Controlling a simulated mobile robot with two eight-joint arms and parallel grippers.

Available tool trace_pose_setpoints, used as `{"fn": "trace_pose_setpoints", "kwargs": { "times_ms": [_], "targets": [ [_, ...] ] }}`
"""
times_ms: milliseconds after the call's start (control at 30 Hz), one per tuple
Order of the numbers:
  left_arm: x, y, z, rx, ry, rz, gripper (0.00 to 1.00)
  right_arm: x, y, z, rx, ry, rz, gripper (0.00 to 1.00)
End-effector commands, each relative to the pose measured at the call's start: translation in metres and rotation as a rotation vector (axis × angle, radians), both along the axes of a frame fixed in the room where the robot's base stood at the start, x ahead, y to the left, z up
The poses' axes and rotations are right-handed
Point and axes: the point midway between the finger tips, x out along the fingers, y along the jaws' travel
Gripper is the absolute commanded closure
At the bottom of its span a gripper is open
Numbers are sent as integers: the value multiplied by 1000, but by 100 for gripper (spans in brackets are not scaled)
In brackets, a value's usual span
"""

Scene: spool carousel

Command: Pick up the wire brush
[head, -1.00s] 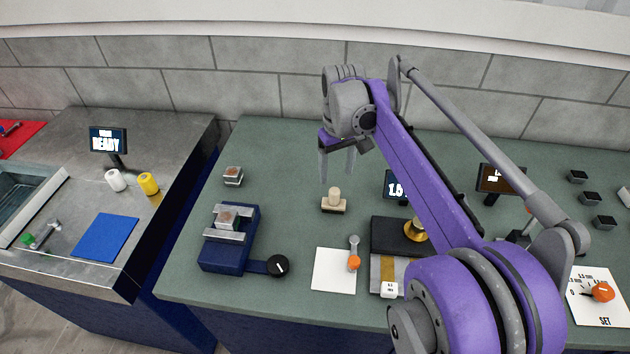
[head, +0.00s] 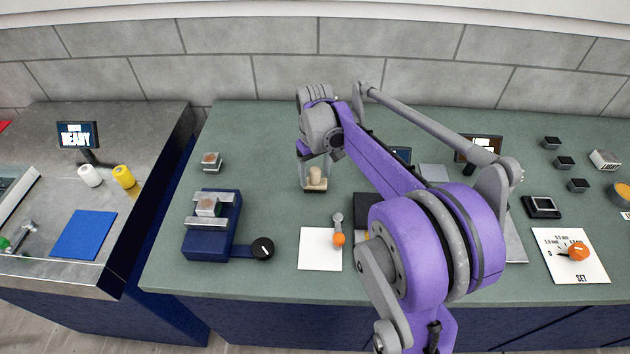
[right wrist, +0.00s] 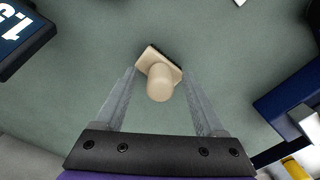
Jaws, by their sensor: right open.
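The wire brush (head: 315,181) stands on the green bench, a pale wooden block with a rounded upright knob and a dark underside. It also shows in the right wrist view (right wrist: 161,82), block slightly turned. My right gripper (head: 313,172) is open over the brush, its fingers pointing down. In the right wrist view the right gripper (right wrist: 159,78) has one finger on each side of the brush, with the knob between them. I cannot tell whether either finger touches it. My left gripper is not in view.
A blue vise (head: 211,231) with a black-knobbed handle stands left of the brush. A white card (head: 319,257) with an orange-tipped lever lies in front. A small block (head: 211,162) sits behind the vise. My right arm covers part of the bench to the right.

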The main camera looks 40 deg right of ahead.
Motion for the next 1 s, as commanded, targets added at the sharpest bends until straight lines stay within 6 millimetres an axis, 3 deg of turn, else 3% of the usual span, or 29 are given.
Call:
{"fn": "trace_pose_setpoints", "kwargs": {
  "times_ms": [233,267,633,1000],
  "targets": [
    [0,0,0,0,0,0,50,0,0,-2,0,0,0,28],
    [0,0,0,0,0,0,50,0,0,-2,0,0,0,32],
    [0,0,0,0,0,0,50,0,0,-2,0,0,0,98],
    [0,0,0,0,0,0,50,0,0,-1,0,0,0,100]
  ]
}}
